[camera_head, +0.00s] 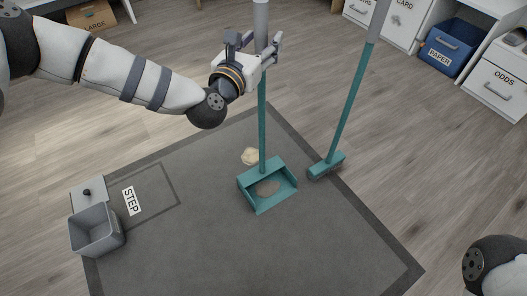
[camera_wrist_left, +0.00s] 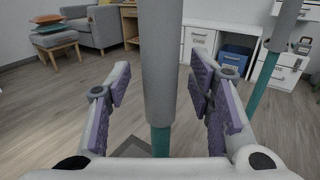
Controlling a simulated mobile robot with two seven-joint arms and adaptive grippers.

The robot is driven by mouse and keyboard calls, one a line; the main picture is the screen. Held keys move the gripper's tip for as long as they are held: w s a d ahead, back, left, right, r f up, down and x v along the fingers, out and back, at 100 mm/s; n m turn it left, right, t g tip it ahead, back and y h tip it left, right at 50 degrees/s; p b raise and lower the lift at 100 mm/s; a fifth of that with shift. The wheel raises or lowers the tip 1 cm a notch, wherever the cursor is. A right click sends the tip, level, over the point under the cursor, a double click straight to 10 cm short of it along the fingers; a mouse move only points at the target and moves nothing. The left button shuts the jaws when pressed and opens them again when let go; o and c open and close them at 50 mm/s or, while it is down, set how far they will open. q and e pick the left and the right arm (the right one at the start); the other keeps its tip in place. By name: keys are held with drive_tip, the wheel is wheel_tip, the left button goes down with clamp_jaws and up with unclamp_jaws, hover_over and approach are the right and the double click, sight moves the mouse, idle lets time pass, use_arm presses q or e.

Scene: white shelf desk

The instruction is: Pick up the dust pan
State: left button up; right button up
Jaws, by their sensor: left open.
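The dust pan (camera_head: 280,204) is teal and stands on the grey mat (camera_head: 230,250), with a long upright handle whose upper part is grey. Something tan lies in its pan. My left gripper (camera_head: 262,42) is open around the handle's grey grip. In the left wrist view the grey grip (camera_wrist_left: 161,60) stands between the purple finger pads of the gripper (camera_wrist_left: 160,95), with gaps on both sides. My right gripper is out of frame; only a piece of my right arm shows at the lower right of the head view.
A teal broom (camera_head: 345,115) stands tilted to the right of the dust pan. A tan clump (camera_head: 250,156) lies on the mat behind the pan. A grey bin (camera_head: 97,232) stands at the mat's left edge. White drawers and a blue PAPER box (camera_head: 452,48) are at the upper right.

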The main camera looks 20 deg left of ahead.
use_arm(q)
clamp_jaws()
drive_tip(key=shift+r, duration=0.15)
